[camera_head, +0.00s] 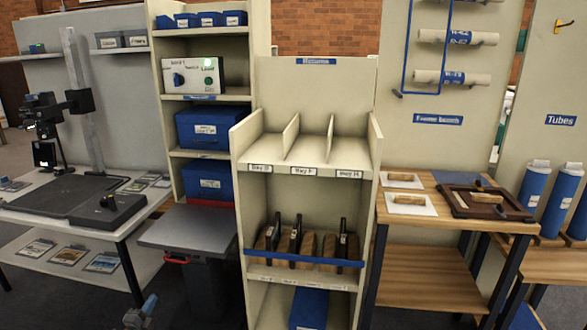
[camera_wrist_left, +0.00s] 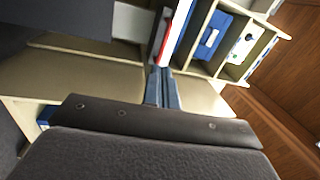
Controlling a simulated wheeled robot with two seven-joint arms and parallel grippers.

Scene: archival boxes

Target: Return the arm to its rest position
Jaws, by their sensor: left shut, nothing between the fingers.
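My left gripper (camera_head: 141,312) shows low in the head view, left of the grey-topped bin, with nothing held. In the left wrist view its two blue-grey fingers (camera_wrist_left: 163,88) lie together, shut and empty. The rest of my left arm is mostly out of the head view. My right gripper is not in view.
A white table (camera_head: 110,232) with a camera stand is at left, and a wooden table (camera_head: 428,222) at right.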

